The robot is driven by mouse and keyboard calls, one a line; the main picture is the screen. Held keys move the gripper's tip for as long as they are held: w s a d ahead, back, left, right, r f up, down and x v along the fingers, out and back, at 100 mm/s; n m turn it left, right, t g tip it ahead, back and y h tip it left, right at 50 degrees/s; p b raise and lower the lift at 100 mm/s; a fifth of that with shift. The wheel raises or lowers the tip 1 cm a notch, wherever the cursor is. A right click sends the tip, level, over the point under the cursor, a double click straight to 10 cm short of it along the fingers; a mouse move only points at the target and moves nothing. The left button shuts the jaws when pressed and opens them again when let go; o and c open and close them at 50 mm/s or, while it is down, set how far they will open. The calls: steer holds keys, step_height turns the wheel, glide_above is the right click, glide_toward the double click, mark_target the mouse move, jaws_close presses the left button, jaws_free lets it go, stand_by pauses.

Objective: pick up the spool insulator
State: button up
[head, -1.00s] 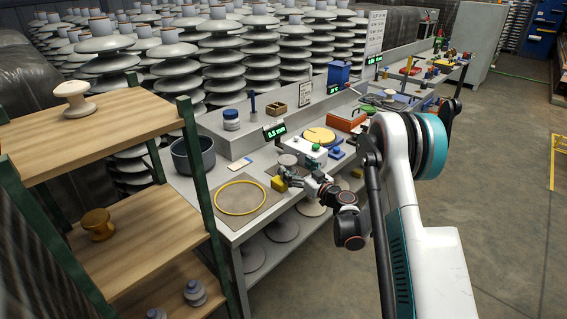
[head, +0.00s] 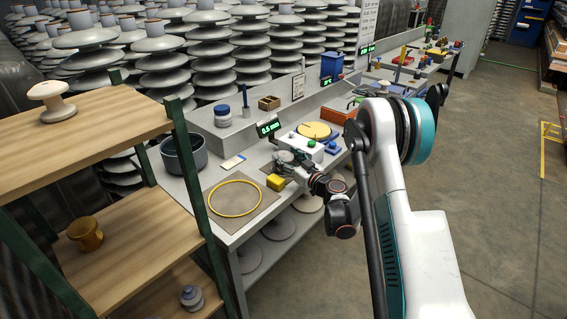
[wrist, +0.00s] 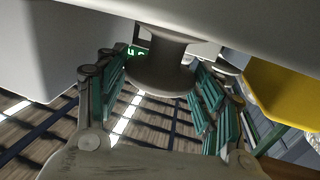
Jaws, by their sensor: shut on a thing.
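In the head view the held piece is small and partly hidden by my gripper. A cream spool (head: 50,100) stands on the top shelf, apart from my gripper. A brown spool-like piece (head: 86,232) stands on the middle shelf.
A yellow block (head: 275,182) lies close by my gripper. A yellow ring (head: 235,198) lies on a mat on the bench. A dark pot (head: 184,155) stands behind it at left. The wooden shelf rack (head: 85,130) stands at left. Floor at right is open.

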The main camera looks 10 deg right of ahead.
mark_target(285, 156)
steer(key=shift+a+r, duration=0.15)
steer(key=shift+a, duration=0.2)
steer(key=shift+w+r+p, duration=0.15)
steer(key=shift+r+p, duration=0.15)
steer(key=shift+r, duration=0.15)
step_height(285, 156, up, 19)
steer(key=p, duration=0.6)
steer(key=shift+p, duration=0.35)
